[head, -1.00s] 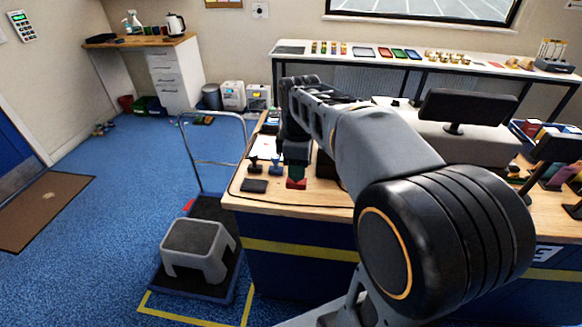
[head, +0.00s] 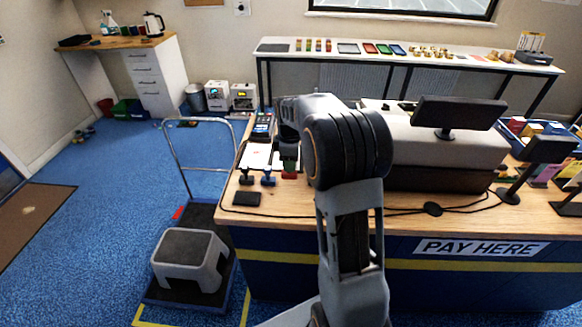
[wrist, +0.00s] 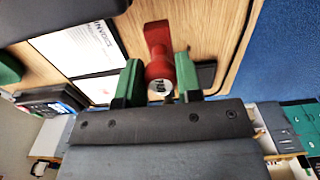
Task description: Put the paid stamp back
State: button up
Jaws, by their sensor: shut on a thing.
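The red stamp (head: 289,175) is in my gripper (head: 288,160), to the right of a blue stamp (head: 268,179) and a black stamp (head: 246,177) on the counter (head: 300,198). In the wrist view, the green finger pads of my gripper (wrist: 158,78) are shut on the red stamp's handle; its round end shows partly hidden lettering, and its red block (wrist: 157,36) points away from my gripper. I cannot tell whether the block touches the counter.
A black pad (head: 246,198) lies near the counter's front left. An invoice sheet (head: 257,156) and a card terminal (head: 262,125) lie behind the stamps. A till (head: 445,150) fills the middle right, and a cable runs along the front.

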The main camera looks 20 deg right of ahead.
jog(key=shift+w+d+f, duration=0.35)
jog(key=shift+w+f, duration=0.1)
jog(key=shift+f, duration=1.7)
jog(key=shift+f, duration=0.15)
jog(key=o, duration=0.8)
jog(key=shift+c, duration=0.2)
notch_tip(320, 180, up, 12)
jog(key=shift+f, duration=0.25)
jog(key=shift+s+a+r, duration=0.1)
jog(key=shift+a+r, duration=0.05)
jog(key=shift+r, duration=0.2)
jog(key=s+a+m+t, duration=0.1)
jog(key=s+a+m, duration=0.2)
jog(key=s, duration=0.4)
jog(key=s+a+f+m+t, duration=0.1)
jog(key=s+a+m, duration=0.3)
jog(key=s, duration=0.3)
jog(key=s+a+m+t, duration=0.2)
jog(key=s+a+m, duration=0.1)
jog(key=s+m, duration=0.2)
jog(key=s, duration=0.2)
jog(key=shift+s+a+f, duration=0.15)
jog(key=shift+s+f, duration=0.05)
jog(key=shift+s, duration=0.2)
